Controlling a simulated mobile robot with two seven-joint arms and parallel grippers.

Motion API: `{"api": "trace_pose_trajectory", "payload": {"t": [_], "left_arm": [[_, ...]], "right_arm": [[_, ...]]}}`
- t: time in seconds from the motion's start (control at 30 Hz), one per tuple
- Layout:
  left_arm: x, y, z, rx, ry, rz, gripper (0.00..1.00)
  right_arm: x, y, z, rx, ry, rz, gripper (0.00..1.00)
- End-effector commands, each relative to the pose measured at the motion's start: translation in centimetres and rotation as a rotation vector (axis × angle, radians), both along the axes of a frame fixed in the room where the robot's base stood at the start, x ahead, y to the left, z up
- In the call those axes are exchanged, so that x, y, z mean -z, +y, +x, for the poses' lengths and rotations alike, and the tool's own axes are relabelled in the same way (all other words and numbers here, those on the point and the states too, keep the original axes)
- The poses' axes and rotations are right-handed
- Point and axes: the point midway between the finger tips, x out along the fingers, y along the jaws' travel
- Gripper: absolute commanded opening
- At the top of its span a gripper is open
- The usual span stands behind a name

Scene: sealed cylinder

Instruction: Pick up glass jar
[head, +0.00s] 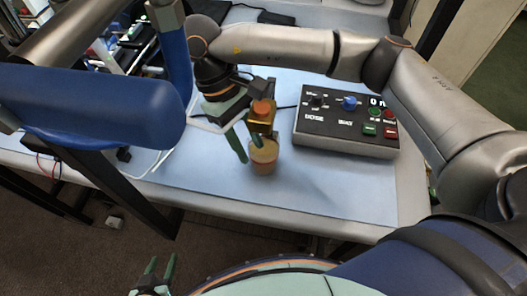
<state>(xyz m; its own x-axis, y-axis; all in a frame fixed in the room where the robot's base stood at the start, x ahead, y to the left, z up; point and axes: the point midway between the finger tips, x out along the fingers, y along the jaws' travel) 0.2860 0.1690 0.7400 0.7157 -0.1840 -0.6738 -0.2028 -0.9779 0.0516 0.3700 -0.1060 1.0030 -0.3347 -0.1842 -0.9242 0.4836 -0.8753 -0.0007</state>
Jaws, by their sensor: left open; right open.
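The glass jar (263,158), a small round vessel with amber-tan contents, stands upright on the blue mat near the table's front edge. My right gripper (251,153) points down at it, open, with green fingers. One finger is left of the jar and apart from it. The other is partly hidden near the jar's top, and I cannot tell whether it touches. My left gripper (160,267) is open and empty at the bottom left, over the floor and well away from the jar.
A gold block with an orange top (262,118) shows just above the jar, close to my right gripper. A dark control box (345,125) with knobs and buttons stands to the right. The blue mat (330,190) is clear in front of it. Cables lie at left.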

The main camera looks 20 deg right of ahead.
Motion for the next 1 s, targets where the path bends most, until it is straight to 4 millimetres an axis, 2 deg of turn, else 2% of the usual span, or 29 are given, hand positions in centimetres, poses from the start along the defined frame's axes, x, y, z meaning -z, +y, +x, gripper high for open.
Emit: {"api": "trace_pose_trajectory", "payload": {"t": [0.07,0.43,1.0], "left_arm": [[0.00,0.02,0.02,0.000,0.000,0.000,0.50],[0.00,0.00,0.03,0.000,0.000,0.000,0.50],[0.02,-0.03,0.03,0.000,0.000,0.000,0.50]], "right_arm": [[-0.01,-0.01,0.01,0.000,0.000,0.000,0.42],[-0.03,0.00,0.01,0.000,0.000,0.000,0.01],[-0.01,0.01,0.00,0.000,0.001,0.000,0.00]]}}
